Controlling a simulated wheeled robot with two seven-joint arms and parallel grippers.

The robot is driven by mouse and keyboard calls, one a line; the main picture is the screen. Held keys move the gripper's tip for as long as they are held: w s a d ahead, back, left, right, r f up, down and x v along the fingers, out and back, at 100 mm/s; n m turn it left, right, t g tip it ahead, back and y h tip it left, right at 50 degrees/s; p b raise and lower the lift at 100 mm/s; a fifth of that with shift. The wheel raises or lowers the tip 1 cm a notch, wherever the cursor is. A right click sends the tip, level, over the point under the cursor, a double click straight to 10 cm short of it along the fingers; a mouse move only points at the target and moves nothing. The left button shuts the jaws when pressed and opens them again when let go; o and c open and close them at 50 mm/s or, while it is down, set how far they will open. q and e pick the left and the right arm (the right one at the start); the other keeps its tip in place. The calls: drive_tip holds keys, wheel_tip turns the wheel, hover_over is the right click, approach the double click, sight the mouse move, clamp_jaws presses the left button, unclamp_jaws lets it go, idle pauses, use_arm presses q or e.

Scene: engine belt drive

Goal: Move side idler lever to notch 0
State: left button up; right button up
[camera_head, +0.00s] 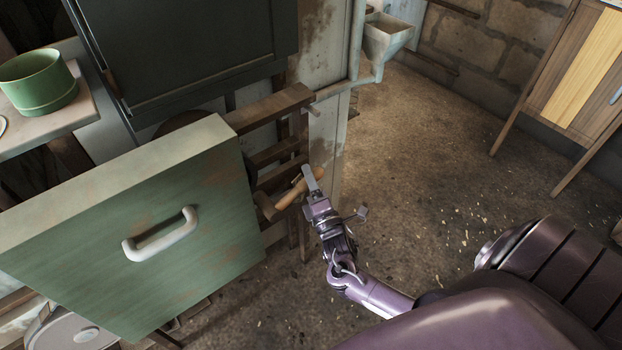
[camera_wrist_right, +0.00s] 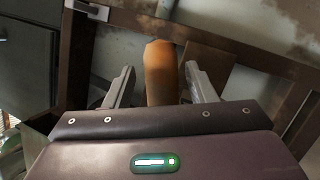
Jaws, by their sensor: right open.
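The side idler lever shows as an orange-brown wooden handle (camera_head: 292,194) beside the rusty frame, just right of the green panel. In the wrist view the handle (camera_wrist_right: 161,72) stands between the two grey fingers, with a visible gap on each side. My right gripper (camera_head: 312,186) is open around the handle, and one finger partly covers the handle in the head view. The notches and the lever's pivot are not clearly visible. My left gripper is not in view.
A large green panel (camera_head: 190,245) with a white pull handle (camera_head: 160,235) stands close left of the gripper. Rusty frame bars (camera_head: 268,108) lie behind the lever. A green bowl (camera_head: 38,82) sits on a shelf at far left. The floor (camera_head: 430,150) to the right is open.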

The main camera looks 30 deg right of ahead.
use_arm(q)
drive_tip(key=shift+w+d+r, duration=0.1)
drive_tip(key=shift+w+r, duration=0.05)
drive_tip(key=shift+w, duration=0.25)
use_arm(e)
drive_tip(key=v, duration=0.7)
drive_tip(key=shift+s, duration=0.4)
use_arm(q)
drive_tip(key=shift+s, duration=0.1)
use_arm(e)
drive_tip(key=shift+a+f, duration=0.1)
drive_tip(key=shift+f, duration=0.05)
